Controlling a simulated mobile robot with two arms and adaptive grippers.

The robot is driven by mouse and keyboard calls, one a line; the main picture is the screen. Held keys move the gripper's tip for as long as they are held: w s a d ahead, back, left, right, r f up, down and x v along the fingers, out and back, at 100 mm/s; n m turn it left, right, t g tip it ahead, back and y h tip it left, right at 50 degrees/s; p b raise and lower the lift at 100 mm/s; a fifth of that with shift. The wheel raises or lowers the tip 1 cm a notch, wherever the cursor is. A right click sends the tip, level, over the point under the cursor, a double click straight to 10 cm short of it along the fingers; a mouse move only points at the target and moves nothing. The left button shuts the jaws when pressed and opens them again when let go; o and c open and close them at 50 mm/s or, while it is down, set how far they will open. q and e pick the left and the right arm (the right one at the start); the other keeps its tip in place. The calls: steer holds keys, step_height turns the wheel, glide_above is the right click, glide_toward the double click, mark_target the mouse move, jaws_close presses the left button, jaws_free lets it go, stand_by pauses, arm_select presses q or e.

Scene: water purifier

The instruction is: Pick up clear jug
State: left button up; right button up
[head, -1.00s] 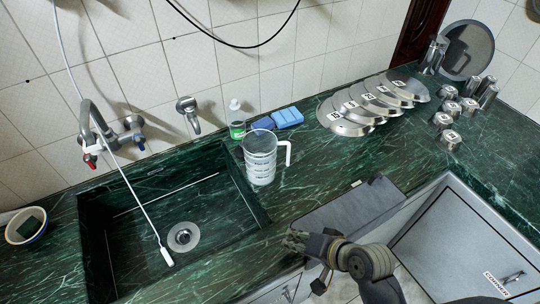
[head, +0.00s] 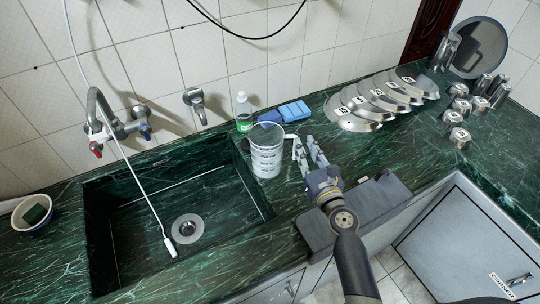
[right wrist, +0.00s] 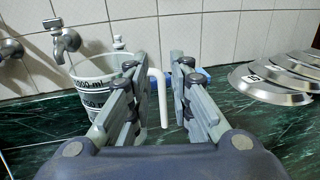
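The clear jug (head: 267,158) stands upright on the green counter, just right of the sink, with dark printed markings on its side. Its white handle (right wrist: 158,97) points right. My right gripper (head: 308,143) is open, right beside the handle. In the right wrist view my right gripper (right wrist: 164,75) has its two fingers apart, with the handle showing in the gap between them and the jug body (right wrist: 92,78) behind the left finger. Whether the fingers touch the handle cannot be told. My left gripper is not in view.
The sink (head: 140,227) with a tap and white hose lies to the left. Behind the jug are a green-labelled bottle (head: 243,112) and blue sponges (head: 294,111). Metal lids (head: 352,122) and steel cups (head: 459,138) stand to the right. A grey box-like thing (head: 374,199) sits at the front edge.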

mark_target(294, 159)
step_height(294, 159, down, 7)
steer(key=b, duration=0.6)
steer(key=shift+f, duration=0.15)
steer(key=w, duration=0.2)
steer(key=w+a, duration=0.1)
steer(key=w, duration=0.4)
steer(key=shift+w+a+r, duration=0.2)
steer(key=shift+w+r, duration=0.05)
steer(key=shift+w, duration=0.05)
steer(key=shift+s, duration=0.1)
steer(key=shift+c, duration=0.6)
jaws_close()
steer(key=shift+r, duration=0.15)
